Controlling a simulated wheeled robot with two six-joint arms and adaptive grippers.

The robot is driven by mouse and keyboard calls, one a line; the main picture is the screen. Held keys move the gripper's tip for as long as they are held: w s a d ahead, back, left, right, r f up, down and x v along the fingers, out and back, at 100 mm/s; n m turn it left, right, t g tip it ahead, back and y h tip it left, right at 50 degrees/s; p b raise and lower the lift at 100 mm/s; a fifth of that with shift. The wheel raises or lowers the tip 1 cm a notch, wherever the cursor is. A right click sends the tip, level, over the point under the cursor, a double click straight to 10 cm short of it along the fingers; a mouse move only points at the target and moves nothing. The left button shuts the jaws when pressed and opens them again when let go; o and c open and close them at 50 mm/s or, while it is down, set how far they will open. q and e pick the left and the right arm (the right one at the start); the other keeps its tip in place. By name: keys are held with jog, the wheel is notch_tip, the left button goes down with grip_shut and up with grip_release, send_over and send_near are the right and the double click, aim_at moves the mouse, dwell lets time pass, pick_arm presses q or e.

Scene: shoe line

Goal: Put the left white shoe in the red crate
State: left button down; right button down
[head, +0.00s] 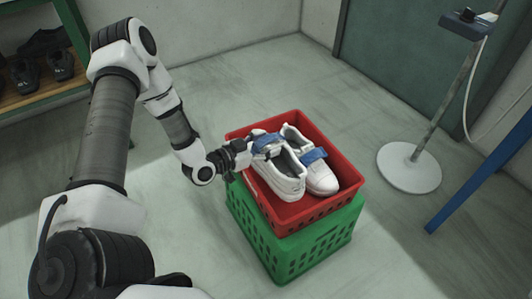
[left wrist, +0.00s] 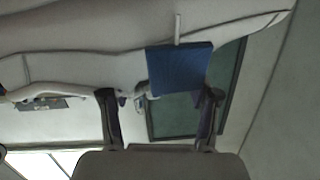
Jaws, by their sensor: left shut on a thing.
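The red crate (head: 333,163) stands on top of a green crate (head: 318,250). Two white shoes with blue straps are at the red crate. The left white shoe (head: 288,185) is held by my left gripper (head: 250,150), which is shut on it from the left side. This shoe is within the crate's outline, its upper part above the rim; I cannot tell whether it touches the crate floor. The other white shoe (head: 320,178) sits in the crate to its right. In the left wrist view, the held shoe (left wrist: 95,68) spans the top beyond the fingers. My right gripper is not in view.
A stand with a round white base (head: 408,168) is to the right of the crates. A blue post (head: 480,172) leans in at the far right. A shelf (head: 45,92) with dark shoes is at the upper left. The floor around the crates is mostly clear.

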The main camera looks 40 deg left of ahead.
aim_at(257, 168)
pick_arm(q)
jog(key=shift+f+b, duration=3.75)
jog(key=shift+f, duration=0.7)
jog(key=shift+c, duration=1)
grip_release()
jog(key=shift+s, duration=0.1)
jog(key=v, duration=0.6)
jog(key=shift+s+a+r, duration=0.1)
jog(key=shift+s+a, duration=0.05)
jog(key=shift+s, duration=0.5)
jog(key=shift+r, duration=0.2)
